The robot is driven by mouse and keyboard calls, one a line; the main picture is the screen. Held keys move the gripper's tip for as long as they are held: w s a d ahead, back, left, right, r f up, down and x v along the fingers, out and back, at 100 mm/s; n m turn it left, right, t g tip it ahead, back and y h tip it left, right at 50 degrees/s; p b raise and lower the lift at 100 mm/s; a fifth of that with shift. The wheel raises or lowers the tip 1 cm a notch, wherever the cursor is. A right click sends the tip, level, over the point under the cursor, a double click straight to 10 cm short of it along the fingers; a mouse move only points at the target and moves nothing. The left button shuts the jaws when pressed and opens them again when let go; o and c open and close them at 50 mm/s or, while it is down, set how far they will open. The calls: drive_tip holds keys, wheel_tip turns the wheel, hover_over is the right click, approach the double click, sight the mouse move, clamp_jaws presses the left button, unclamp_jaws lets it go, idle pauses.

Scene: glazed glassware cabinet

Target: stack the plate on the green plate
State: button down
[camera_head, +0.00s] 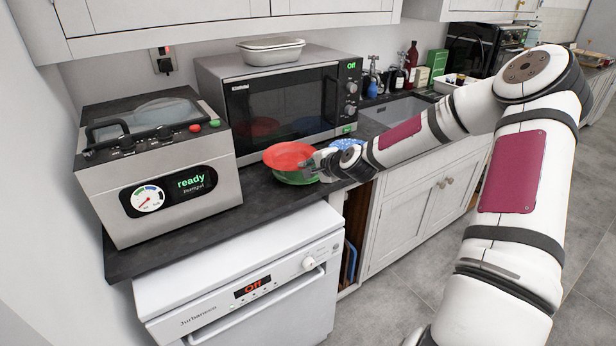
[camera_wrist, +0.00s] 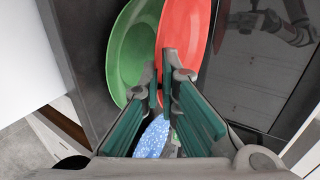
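The red plate (camera_head: 287,155) is just above the green plate (camera_head: 296,179) on the dark counter in front of the microwave. It covers most of the green plate from the head camera; a gap or contact between them is hard to tell. In the wrist view the red plate (camera_wrist: 184,35) is at the right and the green plate (camera_wrist: 128,50) at the left, partly overlapped. My gripper (camera_wrist: 164,72) is shut on the red plate's near rim, its fingers close together. In the head view my gripper (camera_head: 318,162) is at the red plate's right edge.
A blue speckled dish (camera_head: 346,143) lies behind my gripper and also shows in the wrist view (camera_wrist: 153,138). The microwave (camera_head: 285,98) stands close behind the plates. A steel appliance (camera_head: 160,165) stands to the left. The counter's front edge is near.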

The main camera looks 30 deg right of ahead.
drive_tip(key=shift+f, duration=1.7)
drive_tip(key=shift+f, duration=0.15)
drive_tip(key=c, duration=2.1)
unclamp_jaws()
